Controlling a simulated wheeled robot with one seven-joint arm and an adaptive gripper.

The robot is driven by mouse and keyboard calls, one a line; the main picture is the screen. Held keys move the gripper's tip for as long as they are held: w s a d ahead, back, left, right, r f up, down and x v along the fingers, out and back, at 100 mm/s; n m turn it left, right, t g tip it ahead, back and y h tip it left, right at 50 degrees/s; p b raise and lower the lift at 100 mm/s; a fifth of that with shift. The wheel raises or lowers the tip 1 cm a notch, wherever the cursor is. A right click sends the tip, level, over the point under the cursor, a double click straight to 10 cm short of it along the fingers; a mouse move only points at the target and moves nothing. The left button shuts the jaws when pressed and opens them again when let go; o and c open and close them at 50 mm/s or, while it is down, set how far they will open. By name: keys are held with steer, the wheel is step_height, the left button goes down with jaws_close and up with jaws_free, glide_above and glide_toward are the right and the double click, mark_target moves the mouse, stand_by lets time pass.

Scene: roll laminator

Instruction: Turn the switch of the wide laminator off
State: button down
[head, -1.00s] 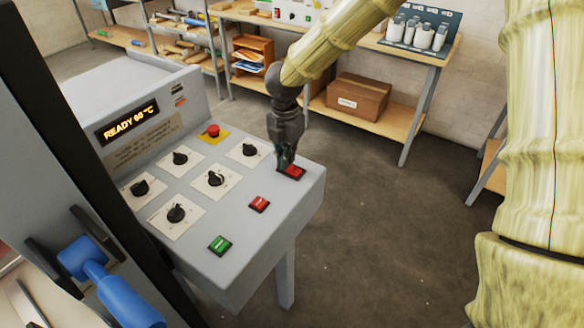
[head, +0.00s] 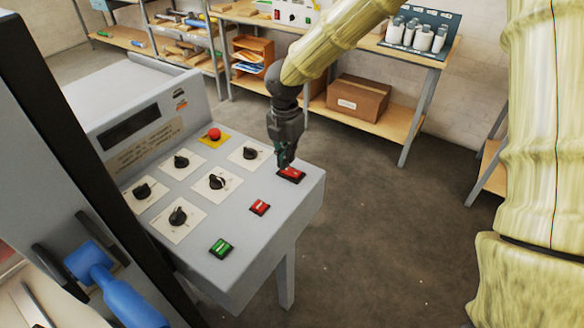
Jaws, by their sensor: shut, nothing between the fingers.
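The wide laminator's grey control panel (head: 255,252) fills the lower left of the head view. A red rocker switch (head: 293,174) sits near its far right corner. My gripper (head: 284,163) is shut and empty, pointing down at the left part of this switch; I cannot tell whether it touches. The fingertips partly hide the switch. The display (head: 128,127) is dark.
Several black knobs (head: 217,182) on white plates and a red emergency button (head: 214,134) stand left of my gripper. A blue handle (head: 115,290) is at lower left. Behind are a workbench with a cardboard box (head: 357,98). The floor (head: 390,240) to the right is clear.

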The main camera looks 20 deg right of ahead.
mark_target(286, 170)
steer(key=shift+r+p, duration=1.8)
steer(key=shift+r, duration=0.65)
